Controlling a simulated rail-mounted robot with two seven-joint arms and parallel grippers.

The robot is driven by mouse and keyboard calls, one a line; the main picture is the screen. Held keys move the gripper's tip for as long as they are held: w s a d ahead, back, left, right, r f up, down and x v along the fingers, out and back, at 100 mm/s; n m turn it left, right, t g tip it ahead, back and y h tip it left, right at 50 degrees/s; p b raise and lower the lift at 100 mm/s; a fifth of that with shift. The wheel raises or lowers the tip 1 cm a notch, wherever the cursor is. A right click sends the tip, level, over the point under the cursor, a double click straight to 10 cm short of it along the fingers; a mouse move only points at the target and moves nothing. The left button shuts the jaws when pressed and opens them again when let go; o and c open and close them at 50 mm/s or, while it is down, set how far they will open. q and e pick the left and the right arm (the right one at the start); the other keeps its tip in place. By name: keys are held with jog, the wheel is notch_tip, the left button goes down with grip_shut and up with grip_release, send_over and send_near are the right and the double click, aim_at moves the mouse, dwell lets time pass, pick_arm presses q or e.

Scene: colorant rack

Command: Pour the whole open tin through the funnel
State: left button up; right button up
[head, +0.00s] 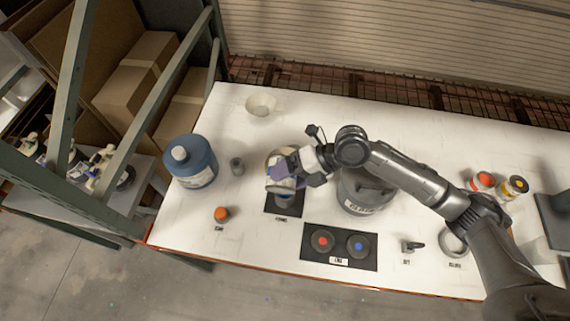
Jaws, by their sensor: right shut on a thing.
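My right gripper (290,178) is shut on a pale tin (277,160) and holds it above a dark mat (293,211) left of the table's middle. The tin looks tilted, and the fingers cover part of it. A bluish round thing (283,201) shows just below the tin over the mat; I cannot tell whether it is part of a vessel there. A pale, cone-like bowl (261,104) stands at the back left and may be the funnel. Any stream from the tin is not visible. My left gripper is not in view.
A grey labelled pot (353,200) stands under my right arm. A dark pad (312,255) holds red and blue discs. Two small tins (515,186) are far right.

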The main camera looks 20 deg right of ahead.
jog(key=shift+w+d+r+b, duration=0.2)
jog(key=shift+w+b, duration=0.15)
dwell(0.4)
jog(key=shift+w+f+m+g+y+b, duration=0.1)
jog(key=shift+f+m+g+y+b, duration=0.15)
jog(key=shift+g+y+b, duration=0.2)
dwell(0.3)
jog(key=shift+w+d+f+m+b, duration=0.1)
jog(key=shift+m+b, duration=0.15)
jog(key=shift+b, duration=0.25)
dwell(0.6)
jog(key=shift+w+g+y+b, duration=0.1)
jog(key=shift+g+y+b, duration=0.15)
jog(key=shift+b, duration=0.15)
jog(key=shift+w+d+m+g+b, duration=0.15)
jog(key=shift+m+g+b, duration=0.15)
jog(key=shift+m+b, duration=0.1)
dwell(0.4)
jog(key=shift+w+r+y, duration=0.1)
jog(key=shift+r+y, duration=0.15)
jog(key=shift+y, duration=0.05)
jog(key=shift+w+d+r+m+g+b, duration=0.2)
jog(key=shift+m+g+b, duration=0.15)
jog(key=shift+b, duration=0.3)
dwell(0.3)
